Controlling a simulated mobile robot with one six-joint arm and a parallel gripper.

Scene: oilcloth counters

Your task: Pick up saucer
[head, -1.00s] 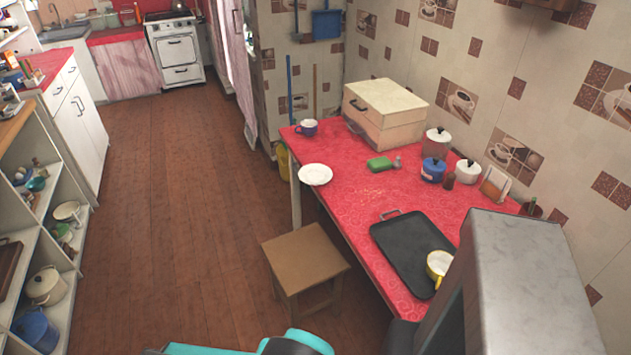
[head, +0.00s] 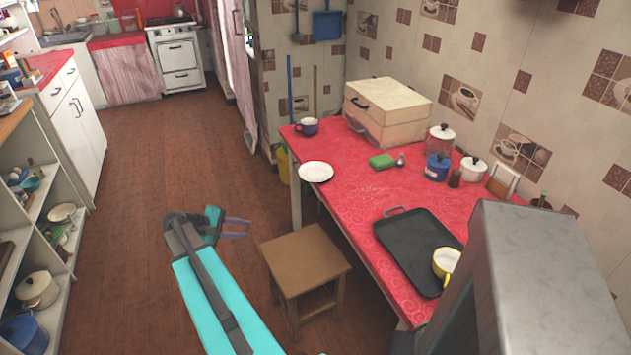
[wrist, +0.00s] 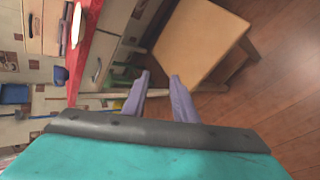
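The saucer (head: 316,172) is a small white round dish lying flat near the left edge of the red table, towards its far end. It also shows edge-on in the wrist view (wrist: 76,26), at the upper left. My gripper (head: 248,229) is left of the table and nearer than the saucer, over the floor beside the stool. In the wrist view my gripper (wrist: 160,78) has its two purple fingers apart with nothing between them. It is clear of the saucer.
A stool (head: 303,260) stands before the table. Floor on the left is free.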

